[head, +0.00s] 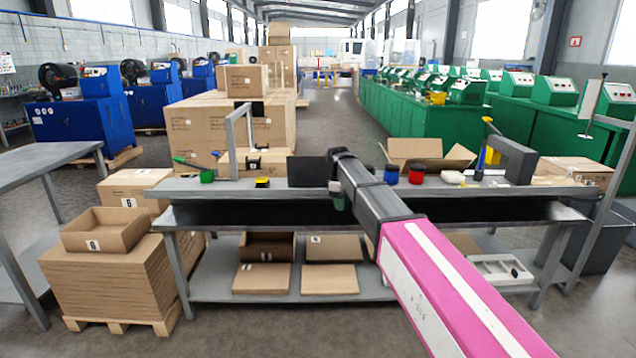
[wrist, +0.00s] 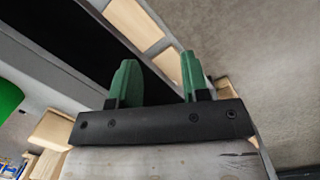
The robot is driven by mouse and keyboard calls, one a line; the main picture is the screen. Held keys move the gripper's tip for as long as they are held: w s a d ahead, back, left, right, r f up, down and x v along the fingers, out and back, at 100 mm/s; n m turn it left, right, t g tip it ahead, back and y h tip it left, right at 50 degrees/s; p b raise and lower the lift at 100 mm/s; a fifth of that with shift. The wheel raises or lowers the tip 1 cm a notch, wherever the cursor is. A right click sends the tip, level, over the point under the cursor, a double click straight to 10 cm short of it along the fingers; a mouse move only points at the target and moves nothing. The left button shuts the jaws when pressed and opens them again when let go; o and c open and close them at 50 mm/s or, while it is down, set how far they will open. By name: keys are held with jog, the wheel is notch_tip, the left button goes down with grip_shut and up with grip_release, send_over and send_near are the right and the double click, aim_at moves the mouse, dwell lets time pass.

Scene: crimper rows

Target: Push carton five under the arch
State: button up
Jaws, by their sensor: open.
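A thin grey arch (head: 231,145) stands on the left part of the grey workbench. A small brown carton (head: 275,159) with a white label lies at this arch, partly behind its post; I cannot read the label or tell how far under it is. A thicker dark grey arch-shaped piece (head: 512,160) stands at the bench's right. My gripper (head: 338,195) is at the bench's front edge near the middle, right of the small carton and apart from it. In the wrist view its two green fingers (wrist: 157,78) are spread with nothing between them.
The workbench (head: 400,197) also holds a black block (head: 307,171), a yellow-black item (head: 262,183), green (head: 207,176), blue (head: 391,174) and red (head: 416,174) pots and an open carton (head: 430,152). Flat cartons (head: 330,278) lie on the shelf below. An open box (head: 103,230) tops a pallet stack at left.

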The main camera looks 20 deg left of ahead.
jog(key=s+d+f+m, duration=0.4)
jog(key=d+f, duration=0.3)
jog(key=d, duration=0.4)
jog(key=s+d+f+m, duration=0.3)
jog(key=s+d+f, duration=0.25)
jog(key=d, duration=0.45)
jog(key=s+d+f+m, duration=0.4)
jog(key=s+d, duration=0.2)
jog(key=d, duration=0.2)
jog(key=s+d+f+m+y, duration=0.1)
jog(key=s+d+f+m, duration=0.3)
jog(key=s+d, duration=0.3)
jog(key=shift+s+d+f, duration=0.15)
jog(key=shift+d+f, duration=0.5)
jog(key=shift+d, duration=0.1)
